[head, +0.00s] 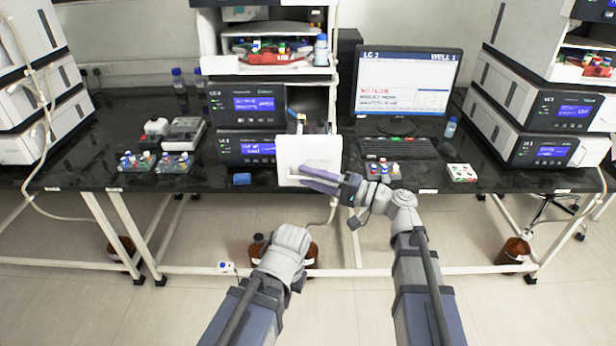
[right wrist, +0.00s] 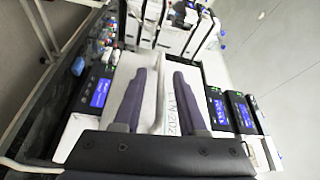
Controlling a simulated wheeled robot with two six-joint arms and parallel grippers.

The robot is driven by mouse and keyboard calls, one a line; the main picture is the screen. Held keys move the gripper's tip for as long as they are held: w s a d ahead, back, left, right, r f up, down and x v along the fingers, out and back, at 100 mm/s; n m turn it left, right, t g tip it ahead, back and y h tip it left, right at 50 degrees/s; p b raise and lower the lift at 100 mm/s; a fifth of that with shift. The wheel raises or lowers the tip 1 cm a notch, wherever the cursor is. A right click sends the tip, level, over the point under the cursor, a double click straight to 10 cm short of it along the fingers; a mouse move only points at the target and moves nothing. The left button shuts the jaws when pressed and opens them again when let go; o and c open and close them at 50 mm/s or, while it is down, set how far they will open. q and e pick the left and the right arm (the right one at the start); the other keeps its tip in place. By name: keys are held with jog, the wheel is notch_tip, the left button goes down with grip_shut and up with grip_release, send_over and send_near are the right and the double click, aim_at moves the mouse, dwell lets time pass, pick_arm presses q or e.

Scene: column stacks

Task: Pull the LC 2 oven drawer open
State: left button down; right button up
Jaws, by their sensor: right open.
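The white oven drawer front (head: 308,152) stands at the right side of the middle instrument stack, near the table's front edge. My right gripper (head: 304,175) is in front of its lower part. In the right wrist view the two purple fingers are apart, and my right gripper (right wrist: 160,75) has a pale bar, which looks like the drawer handle (right wrist: 161,92), between them. I cannot tell if either finger touches it. Printed letters show on the white front beside the right finger. My left arm is low in front of the table; its fingers do not show.
Two instrument modules with blue screens (head: 258,104) are left of the drawer front. A monitor (head: 408,82) and keyboard (head: 398,148) are to the right. Brown bottles stand on the floor.

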jog(key=v, duration=0.7)
dwell(0.3)
jog(key=s+f+n+g+h, duration=0.1)
jog(key=s+f+g+h, duration=0.2)
jog(key=f, duration=0.5)
jog(key=s+f+n+g+h, duration=0.1)
jog(key=s+f+g+h, duration=0.15)
jog(key=f+h, duration=0.45)
jog(key=s+d+f+h, duration=0.5)
jog(key=d+f+h, duration=0.3)
jog(key=d+f, duration=0.15)
jog(key=s+a+r+n+g+p, duration=0.1)
jog(key=s+a+r+n+p, duration=0.3)
jog(key=a+r+p, duration=0.4)
notch_tip(320, 180, up, 2)
jog(key=shift+s+a+r+g+h+p, duration=0.1)
jog(key=shift+s+a+g+h+p, duration=0.25)
jog(key=shift+s+a, duration=0.65)
